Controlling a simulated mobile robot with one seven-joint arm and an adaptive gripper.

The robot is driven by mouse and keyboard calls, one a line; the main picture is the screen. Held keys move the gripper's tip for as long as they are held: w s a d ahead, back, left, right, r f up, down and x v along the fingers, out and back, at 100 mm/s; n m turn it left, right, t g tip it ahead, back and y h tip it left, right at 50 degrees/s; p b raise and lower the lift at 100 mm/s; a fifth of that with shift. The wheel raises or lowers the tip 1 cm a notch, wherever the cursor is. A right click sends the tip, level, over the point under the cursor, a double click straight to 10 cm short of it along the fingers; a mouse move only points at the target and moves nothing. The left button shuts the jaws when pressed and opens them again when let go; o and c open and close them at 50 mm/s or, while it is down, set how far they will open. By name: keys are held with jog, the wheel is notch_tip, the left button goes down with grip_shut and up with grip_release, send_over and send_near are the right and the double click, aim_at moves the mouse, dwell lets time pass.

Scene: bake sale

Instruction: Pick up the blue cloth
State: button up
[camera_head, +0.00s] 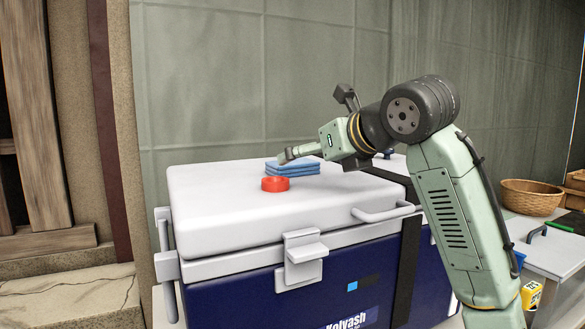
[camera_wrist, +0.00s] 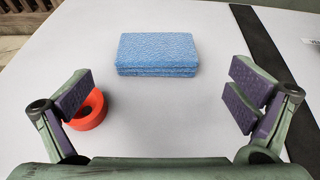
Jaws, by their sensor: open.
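The blue cloth (camera_head: 293,168) is a folded, layered stack lying flat on the white lid of a cooler (camera_head: 215,205). In the wrist view the cloth (camera_wrist: 157,54) lies ahead of my gripper, between the lines of its two fingers but beyond their tips. My gripper (camera_head: 290,155) is open and empty; in the wrist view its fingers (camera_wrist: 158,90) are spread wide with purple pads. In the head view my gripper overlaps the cloth's left part and hides some of it. I see no contact with the cloth.
A red ring-shaped roll (camera_head: 275,184) sits on the lid near the cloth; in the wrist view the roll (camera_wrist: 90,110) is beside the left finger, partly hidden. A black strap (camera_wrist: 262,45) crosses the lid at right. A wicker basket (camera_head: 530,197) stands on a table at right.

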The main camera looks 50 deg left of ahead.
aim_at(298, 163)
jog(key=x, duration=0.5)
jog(key=shift+s+a, duration=0.1)
jog(key=shift+s, duration=0.1)
jog(key=shift+c, duration=0.4)
jog(key=c, duration=0.9)
